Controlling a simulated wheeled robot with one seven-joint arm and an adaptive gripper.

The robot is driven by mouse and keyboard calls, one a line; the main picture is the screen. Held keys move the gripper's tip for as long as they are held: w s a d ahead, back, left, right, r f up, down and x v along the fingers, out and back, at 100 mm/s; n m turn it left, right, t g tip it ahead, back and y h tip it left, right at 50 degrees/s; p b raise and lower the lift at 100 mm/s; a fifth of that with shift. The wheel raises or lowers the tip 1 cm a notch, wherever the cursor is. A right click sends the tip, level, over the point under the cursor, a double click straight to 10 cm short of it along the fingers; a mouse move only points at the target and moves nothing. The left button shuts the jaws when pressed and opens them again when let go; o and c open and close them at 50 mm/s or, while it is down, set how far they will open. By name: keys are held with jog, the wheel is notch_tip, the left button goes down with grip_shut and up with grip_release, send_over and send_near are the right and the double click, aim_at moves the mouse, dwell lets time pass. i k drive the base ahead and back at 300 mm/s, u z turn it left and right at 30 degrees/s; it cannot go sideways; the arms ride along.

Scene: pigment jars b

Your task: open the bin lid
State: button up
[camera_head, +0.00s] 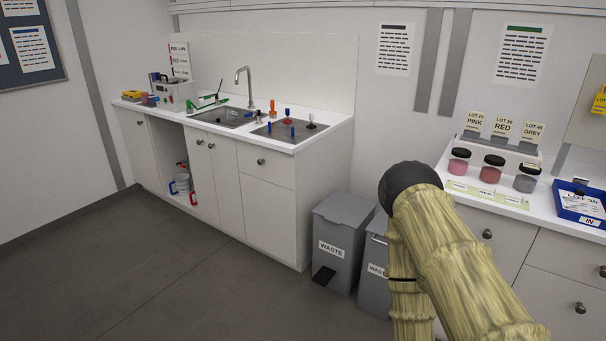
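A grey pedal bin (334,270) labelled WASTE stands on the floor at the right end of the sink counter. Its flat grey lid (345,209) is shut. A dark foot pedal (323,276) sticks out at its front base. A second grey bin (372,290), also labelled WASTE, stands to its right. Its lid looks shut, but my arm hides much of this bin. My arm, in a yellowish cover with a dark rounded joint, rises at the right in front of the second bin. My gripper is outside the picture.
The sink counter (228,165) stands left of the bins, with bottles under it. The right counter (454,196) bears jars labelled pink, red and grey, and a blue tray (562,205). The grey floor (200,290) in front of the left bin is clear.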

aim_at(339, 207)
jog(key=u, duration=1.1)
jog(key=i, duration=3.45)
jog(key=z, duration=2.45)
